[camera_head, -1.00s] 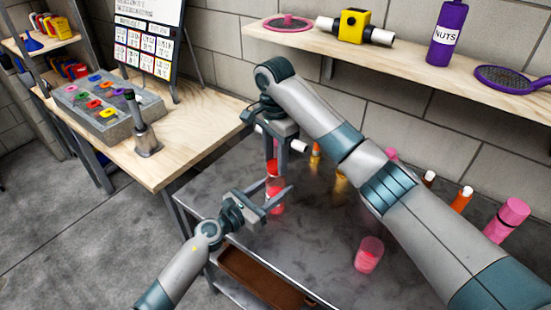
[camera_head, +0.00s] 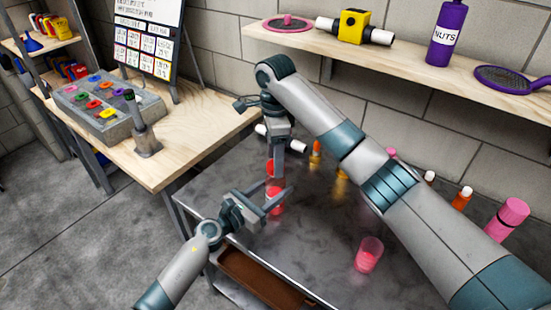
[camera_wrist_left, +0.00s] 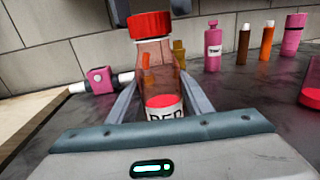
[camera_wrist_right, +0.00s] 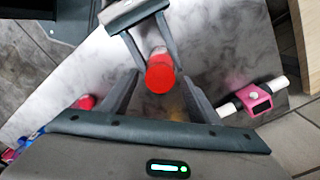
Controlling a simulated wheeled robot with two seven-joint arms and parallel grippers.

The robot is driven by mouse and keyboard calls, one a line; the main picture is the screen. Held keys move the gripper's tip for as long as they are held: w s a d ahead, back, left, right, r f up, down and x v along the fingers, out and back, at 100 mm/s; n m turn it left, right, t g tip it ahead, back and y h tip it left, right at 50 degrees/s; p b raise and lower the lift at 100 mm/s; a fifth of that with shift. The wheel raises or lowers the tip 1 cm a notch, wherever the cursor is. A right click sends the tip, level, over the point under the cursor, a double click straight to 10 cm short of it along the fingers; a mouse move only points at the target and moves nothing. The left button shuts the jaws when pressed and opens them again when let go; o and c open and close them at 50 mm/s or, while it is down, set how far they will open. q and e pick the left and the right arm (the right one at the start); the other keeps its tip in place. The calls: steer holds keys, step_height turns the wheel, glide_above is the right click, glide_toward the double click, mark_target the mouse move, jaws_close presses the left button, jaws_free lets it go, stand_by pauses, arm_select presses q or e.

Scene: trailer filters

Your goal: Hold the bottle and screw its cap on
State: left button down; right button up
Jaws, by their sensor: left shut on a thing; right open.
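The bottle (camera_wrist_left: 163,70) is clear, with red contents and a white label. It stands upright between the fingers of my left gripper (camera_head: 275,206), which is shut on its body. The red cap (camera_wrist_left: 150,25) sits at the top of the bottle's neck; how tight it is I cannot tell. My right gripper (camera_head: 277,172) points down from above. In the right wrist view its open fingers stand on either side of the cap (camera_wrist_right: 160,75), with gaps between. In the head view the right gripper partly hides the cap and bottle top.
A pink device with white pipe ends (camera_wrist_left: 100,80) lies behind the bottle. Several small bottles, one of them orange (camera_head: 461,199), stand along the back of the metal table (camera_head: 310,225). A pink-filled glass (camera_head: 368,255) is at the front right. A wooden bench (camera_head: 200,135) adjoins at left.

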steer(key=shift+r, duration=1.95)
steer(key=shift+c, duration=0.3)
steer(key=shift+n, duration=0.3)
